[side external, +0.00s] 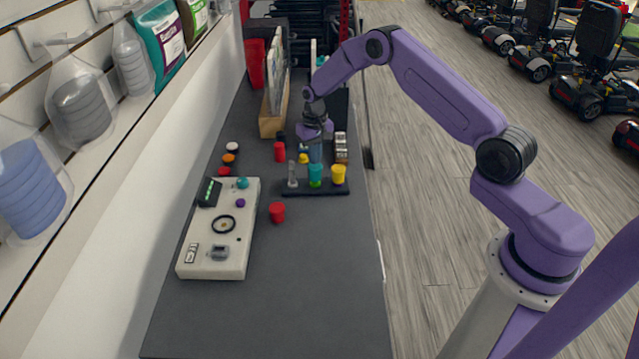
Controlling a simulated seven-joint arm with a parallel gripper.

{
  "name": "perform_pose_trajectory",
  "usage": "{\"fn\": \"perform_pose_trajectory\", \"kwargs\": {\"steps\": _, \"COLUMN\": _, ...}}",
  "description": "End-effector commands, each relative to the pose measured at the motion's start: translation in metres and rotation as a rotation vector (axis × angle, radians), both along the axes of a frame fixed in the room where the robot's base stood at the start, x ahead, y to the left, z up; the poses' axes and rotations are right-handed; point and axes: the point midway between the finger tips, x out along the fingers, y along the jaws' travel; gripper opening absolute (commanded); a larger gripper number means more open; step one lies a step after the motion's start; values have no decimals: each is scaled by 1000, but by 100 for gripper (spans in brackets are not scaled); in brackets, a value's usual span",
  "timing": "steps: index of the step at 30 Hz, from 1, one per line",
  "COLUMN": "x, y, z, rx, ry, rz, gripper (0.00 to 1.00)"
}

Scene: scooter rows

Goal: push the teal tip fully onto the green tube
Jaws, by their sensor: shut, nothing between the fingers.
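A dark rack (328,191) stands on the grey counter. In its middle slot the teal tip (316,169) sits upright over the green tube (315,183), with only a short green band showing below it. My gripper (316,158) is shut and empty, pointing down directly above the teal tip. Its fingertips are at or just above the tip's top; I cannot tell whether they touch. How far the tip is seated is too small to tell.
A yellow cap (338,173) stands at the rack's right and a grey post (292,174) at its left. A white device box (219,235) lies front left. The counter's front is clear.

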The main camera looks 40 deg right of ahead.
Motion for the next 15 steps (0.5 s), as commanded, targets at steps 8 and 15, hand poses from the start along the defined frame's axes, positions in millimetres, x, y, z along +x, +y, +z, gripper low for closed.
{"fn": "perform_pose_trajectory", "kwargs": {"steps": 8, "x": 0, "y": 0, "z": -5, "rx": 0, "ry": 0, "rz": 0, "gripper": 0}}
{"fn": "perform_pose_trajectory", "kwargs": {"steps": 15, "x": 0, "y": 0, "z": -9, "rx": 0, "ry": -1, "rz": 0, "gripper": 0}}
